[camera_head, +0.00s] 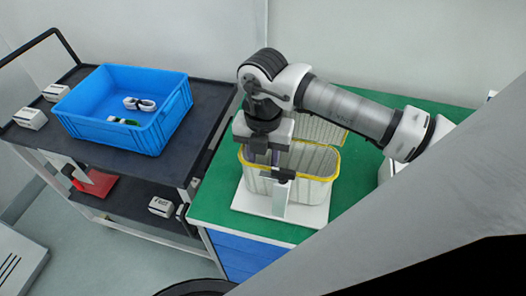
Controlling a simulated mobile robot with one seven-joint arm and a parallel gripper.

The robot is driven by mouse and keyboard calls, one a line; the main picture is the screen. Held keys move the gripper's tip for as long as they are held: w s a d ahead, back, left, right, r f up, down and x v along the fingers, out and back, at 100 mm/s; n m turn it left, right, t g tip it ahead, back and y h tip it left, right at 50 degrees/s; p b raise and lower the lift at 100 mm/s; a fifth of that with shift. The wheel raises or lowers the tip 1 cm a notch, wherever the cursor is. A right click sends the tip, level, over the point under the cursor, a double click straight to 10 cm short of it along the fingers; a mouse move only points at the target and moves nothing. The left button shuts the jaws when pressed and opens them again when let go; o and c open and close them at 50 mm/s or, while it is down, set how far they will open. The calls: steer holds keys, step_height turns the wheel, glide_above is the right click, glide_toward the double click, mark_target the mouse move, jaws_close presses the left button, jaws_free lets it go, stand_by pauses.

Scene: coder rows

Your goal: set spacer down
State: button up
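My gripper (268,162) points down over the near-left part of a pale ribbed basket with a yellow rim (322,180). The gripper's fingers are small and partly hidden, so I cannot tell whether they are open or shut. I cannot make out a spacer between them. A dark piece (284,174) and an upright grey strip (280,198) show just below the gripper, at the basket's front side. I cannot tell whether they are held. The basket stands on a white board (314,214) on a green worktop (213,205). Much of its inside is hidden by my arm.
A dark cart (205,105) on the left carries a blue crate (110,135). The worktop's left strip looks clear.

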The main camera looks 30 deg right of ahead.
steer(key=shift+w+d+r, duration=0.1)
steer(key=shift+r, duration=0.55)
step_height(320, 180, up, 11)
steer(key=b, duration=0.2)
steer(key=shift+r, duration=0.15)
